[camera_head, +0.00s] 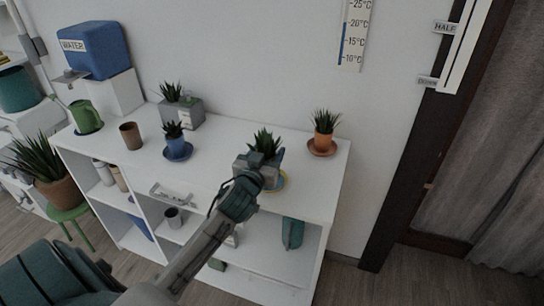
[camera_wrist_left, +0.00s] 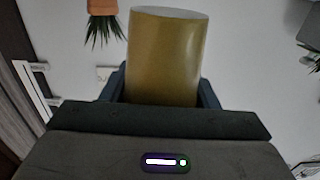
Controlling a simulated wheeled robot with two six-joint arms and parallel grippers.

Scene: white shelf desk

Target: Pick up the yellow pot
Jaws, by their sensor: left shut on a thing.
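The yellow pot (camera_wrist_left: 165,55) fills the middle of the left wrist view as a smooth mustard-yellow cylinder between my fingers. In the head view its spiky green plant (camera_head: 265,142) shows above my left gripper (camera_head: 258,170), which hides most of the pot. My left gripper is shut on the pot at the front right of the white shelf desk (camera_head: 310,190). A yellow saucer (camera_head: 281,183) shows partly beside the gripper. I cannot tell whether the pot touches it. My right gripper is not in view.
An orange pot (camera_head: 324,141) stands to the right on a saucer. A blue pot (camera_head: 177,145) on a blue saucer, a grey square pot (camera_head: 187,112), a brown cup (camera_head: 131,135) and a green watering can (camera_head: 86,117) stand to the left. The desktop between blue pot and gripper is clear.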

